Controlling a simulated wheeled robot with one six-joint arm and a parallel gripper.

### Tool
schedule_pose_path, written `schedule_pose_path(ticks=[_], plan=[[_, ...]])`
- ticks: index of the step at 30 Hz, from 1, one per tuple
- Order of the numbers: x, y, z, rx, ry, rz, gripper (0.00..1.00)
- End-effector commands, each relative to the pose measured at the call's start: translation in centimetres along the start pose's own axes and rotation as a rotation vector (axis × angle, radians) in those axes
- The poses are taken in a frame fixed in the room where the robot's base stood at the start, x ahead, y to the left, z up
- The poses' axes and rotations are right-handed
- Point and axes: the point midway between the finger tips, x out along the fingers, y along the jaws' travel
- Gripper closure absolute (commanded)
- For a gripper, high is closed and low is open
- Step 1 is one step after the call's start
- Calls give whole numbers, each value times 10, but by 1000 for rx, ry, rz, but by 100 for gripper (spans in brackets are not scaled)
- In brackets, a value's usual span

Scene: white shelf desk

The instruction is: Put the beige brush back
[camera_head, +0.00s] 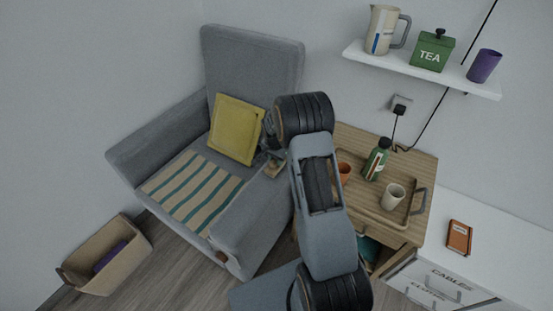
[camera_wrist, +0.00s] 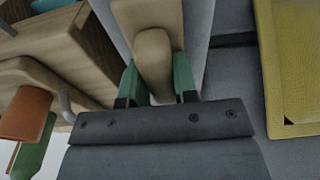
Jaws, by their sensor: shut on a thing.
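My gripper (camera_wrist: 157,85) has green fingertips and is shut on the beige brush (camera_wrist: 153,58), which points away from my wrist with its wider part at the top of the wrist view. In the head view my gripper (camera_head: 272,155) is beside the grey armchair's right armrest, and a small part of the brush (camera_head: 276,169) shows below the fingers. My arm covers much of the area to its right. The bristles cannot be made out.
A grey armchair (camera_head: 256,57) holds a yellow cushion (camera_head: 236,128) and striped cloth. A wooden side table (camera_head: 352,141) bears a tray (camera_head: 376,212) with an orange cup (camera_head: 344,172), green bottle (camera_head: 377,160) and cream cup (camera_head: 393,196). A beige basket (camera_head: 125,268) stands on the floor.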

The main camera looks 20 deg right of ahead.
Motion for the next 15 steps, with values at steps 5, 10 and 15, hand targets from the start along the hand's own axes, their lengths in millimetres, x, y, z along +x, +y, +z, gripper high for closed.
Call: schedule_pose_path(ticks=[5, 10, 15], plan=[[2, 0, 0, 0, 0, 0, 61], [2, 0, 1, 0, -1, 1, 47], [2, 0, 1, 0, -1, 2, 47]])
